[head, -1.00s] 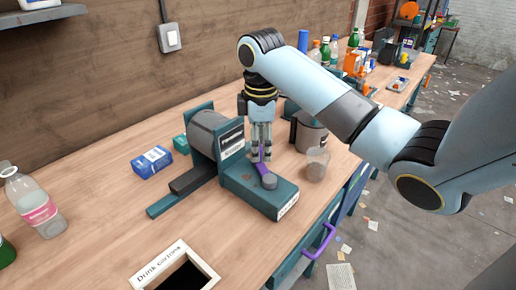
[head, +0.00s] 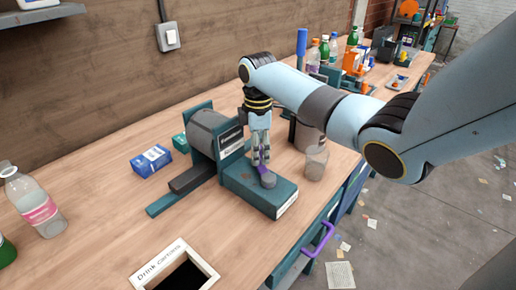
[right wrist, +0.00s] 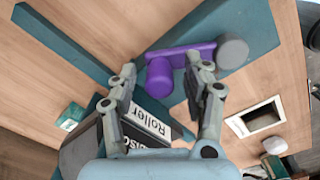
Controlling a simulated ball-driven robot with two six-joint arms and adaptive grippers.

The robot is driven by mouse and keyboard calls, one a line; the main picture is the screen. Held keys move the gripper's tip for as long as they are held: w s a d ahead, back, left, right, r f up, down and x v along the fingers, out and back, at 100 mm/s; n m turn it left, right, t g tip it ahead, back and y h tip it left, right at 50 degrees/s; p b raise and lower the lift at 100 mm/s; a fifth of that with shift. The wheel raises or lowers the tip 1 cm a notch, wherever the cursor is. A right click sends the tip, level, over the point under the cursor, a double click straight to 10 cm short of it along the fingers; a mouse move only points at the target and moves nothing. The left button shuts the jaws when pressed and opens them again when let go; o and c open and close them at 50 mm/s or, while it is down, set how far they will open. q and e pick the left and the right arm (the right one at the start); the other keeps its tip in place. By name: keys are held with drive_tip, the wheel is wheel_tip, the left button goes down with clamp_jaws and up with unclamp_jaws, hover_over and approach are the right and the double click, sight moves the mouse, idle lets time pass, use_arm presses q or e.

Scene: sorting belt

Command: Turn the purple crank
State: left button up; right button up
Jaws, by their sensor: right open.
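The purple crank (head: 263,171) sits on top of a teal box (head: 245,188) at the bench's front, its arm running from a grey hub (head: 269,181). In the right wrist view the crank's arm (right wrist: 185,53) and its upright knob (right wrist: 159,77) show clearly. My right gripper (head: 260,159) points down over the knob end. In the wrist view its open fingers (right wrist: 161,72) stand on either side of the knob, with gaps visible. My left gripper is not in view.
A grey roller machine (head: 207,130) stands behind the teal box. A clear cup (head: 316,163) stands close to its right. Blue carton (head: 151,161), pink-labelled bottle (head: 38,210) and a "Drink cartons" opening (head: 165,264) lie left and in front. Bench between is clear.

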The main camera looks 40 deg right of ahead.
drive_tip(key=shift+f, duration=0.1)
clamp_jaws()
idle(0.3)
idle(0.4)
